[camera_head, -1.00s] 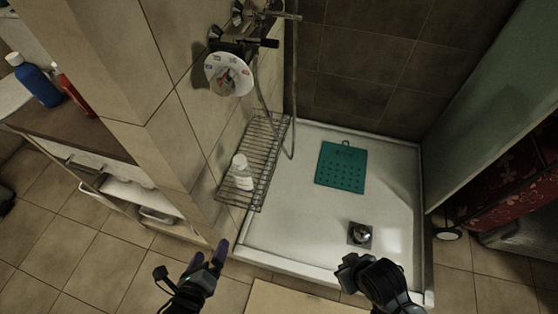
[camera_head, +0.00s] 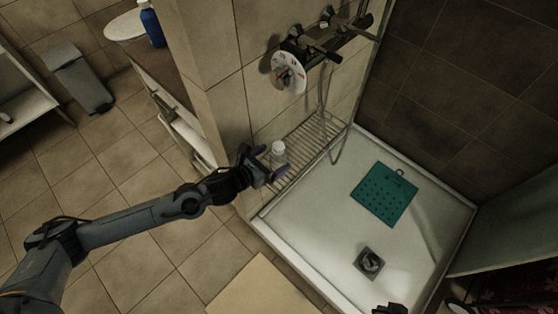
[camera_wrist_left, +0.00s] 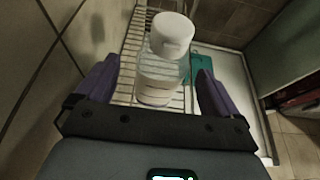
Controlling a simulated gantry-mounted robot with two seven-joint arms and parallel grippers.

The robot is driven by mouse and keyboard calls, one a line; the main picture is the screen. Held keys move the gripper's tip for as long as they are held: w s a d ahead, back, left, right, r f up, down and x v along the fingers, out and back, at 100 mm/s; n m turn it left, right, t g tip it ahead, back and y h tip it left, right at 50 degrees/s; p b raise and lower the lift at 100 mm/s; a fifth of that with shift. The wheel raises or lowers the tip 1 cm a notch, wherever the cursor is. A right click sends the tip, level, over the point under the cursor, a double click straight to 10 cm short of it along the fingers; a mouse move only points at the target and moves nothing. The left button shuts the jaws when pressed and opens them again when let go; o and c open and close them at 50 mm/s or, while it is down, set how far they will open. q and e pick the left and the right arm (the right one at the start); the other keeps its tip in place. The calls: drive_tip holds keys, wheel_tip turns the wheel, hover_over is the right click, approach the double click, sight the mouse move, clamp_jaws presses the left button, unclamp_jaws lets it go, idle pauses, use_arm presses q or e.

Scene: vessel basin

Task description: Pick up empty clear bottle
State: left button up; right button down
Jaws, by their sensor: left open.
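The clear bottle (camera_head: 278,153) with a white cap stands upright on the wire rack (camera_head: 308,138) on the shower wall. In the left wrist view the bottle (camera_wrist_left: 160,72) shows a pale label and stands between the two purple fingers, a little beyond them. My left gripper (camera_head: 265,165) is open at the near end of the rack, its fingers on either side of the bottle; I cannot tell whether they touch it. Part of the bottle is hidden behind the gripper in the head view. My right gripper (camera_head: 390,308) shows only as a dark piece at the bottom edge; its jaws cannot be made out.
The tiled wall (camera_head: 228,100) is close to the left of the rack. The white shower tray (camera_head: 320,215) holds a green mat (camera_head: 384,194) and a drain (camera_head: 369,262).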

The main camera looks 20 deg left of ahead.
use_arm(q)
drive_tip(key=shift+w+f, duration=0.1)
drive_tip(key=shift+w, duration=0.05)
drive_tip(key=shift+w+d+f, duration=0.15)
drive_tip(key=shift+w+f, duration=0.05)
drive_tip(key=b+x, duration=0.1)
drive_tip(key=x, duration=0.3)
drive_tip(key=shift+d+f+b, duration=0.1)
drive_tip(key=shift+f+b, duration=0.1)
drive_tip(key=shift+b, duration=0.1)
drive_tip(key=shift+w, duration=0.2)
drive_tip(key=c, duration=0.9)
drive_tip(key=shift+c, duration=0.6)
